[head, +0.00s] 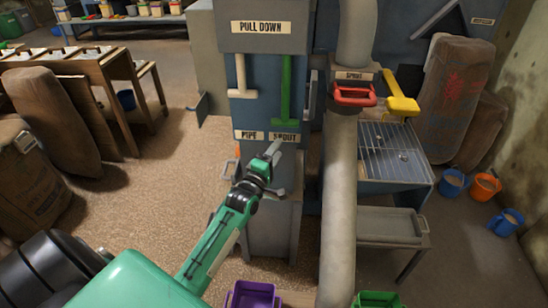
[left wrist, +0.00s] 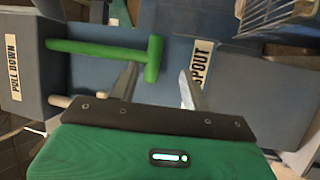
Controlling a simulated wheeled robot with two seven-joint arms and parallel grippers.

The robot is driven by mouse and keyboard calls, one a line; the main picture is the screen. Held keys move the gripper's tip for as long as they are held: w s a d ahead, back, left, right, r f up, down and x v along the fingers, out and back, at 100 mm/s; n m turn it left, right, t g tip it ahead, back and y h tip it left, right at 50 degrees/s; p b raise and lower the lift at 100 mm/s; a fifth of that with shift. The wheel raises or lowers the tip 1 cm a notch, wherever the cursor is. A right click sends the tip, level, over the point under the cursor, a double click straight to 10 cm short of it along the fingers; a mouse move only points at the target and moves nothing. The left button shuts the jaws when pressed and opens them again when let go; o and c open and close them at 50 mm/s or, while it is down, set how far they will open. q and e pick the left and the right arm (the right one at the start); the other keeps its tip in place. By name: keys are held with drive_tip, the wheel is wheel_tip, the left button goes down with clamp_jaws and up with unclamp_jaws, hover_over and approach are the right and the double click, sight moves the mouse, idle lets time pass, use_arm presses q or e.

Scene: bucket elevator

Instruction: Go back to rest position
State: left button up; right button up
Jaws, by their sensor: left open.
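My left gripper (head: 276,168) is open and empty, in front of the blue elevator panel (head: 263,112). It is just below the green T-shaped pull handle (head: 286,90), which hangs above the "SPOUT" label. In the left wrist view my left gripper (left wrist: 160,85) has its two fingers spread apart. The green handle's crossbar (left wrist: 154,60) shows beyond them, near the left finger, and no grip on it is visible. A cream T-shaped handle (head: 240,75) hangs left of the green one, above the "PIPE" label. My right gripper is not in view.
A grey pipe (head: 341,200) with a red handle (head: 355,95) stands right of the panel. A yellow handle (head: 401,104) is above a grated table (head: 395,150). Buckets stand at right; a purple bin (head: 253,296) is at the bottom.

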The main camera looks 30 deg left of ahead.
use_arm(q)
drive_tip(key=shift+s+f, duration=0.1)
drive_tip(key=shift+s, duration=0.35)
drive_tip(key=s+d+f+m+g, duration=0.1)
drive_tip(key=s+f+m+g, duration=0.15)
drive_tip(key=f, duration=1.05)
drive_tip(key=s+d+f+m+g, duration=0.2)
drive_tip(key=f+m+g, duration=0.1)
drive_tip(key=f, duration=0.9)
drive_tip(key=s+d+f+m+g+h, duration=0.1)
drive_tip(key=s+f+m+g, duration=0.1)
drive_tip(key=s+f, duration=0.45)
drive_tip(key=s+d+f+m+g, duration=0.2)
drive_tip(key=s+f, duration=0.2)
drive_tip(key=f, duration=0.6)
drive_tip(key=s+d+f+m+g, duration=0.1)
drive_tip(key=s+f+m+g, duration=0.2)
drive_tip(key=s+f, duration=0.6)
drive_tip(key=s+d+f+m+g, duration=0.25)
drive_tip(key=s+f, duration=0.45)
drive_tip(key=s, duration=0.4)
drive_tip(key=s+f+m+g, duration=0.2)
drive_tip(key=s+f, duration=0.1)
drive_tip(key=s, duration=0.7)
drive_tip(key=s+f+m+g, duration=0.2)
drive_tip(key=s+f+m, duration=0.1)
drive_tip(key=s, duration=0.7)
drive_tip(key=shift+s+d, duration=0.2)
drive_tip(key=shift+s, duration=0.2)
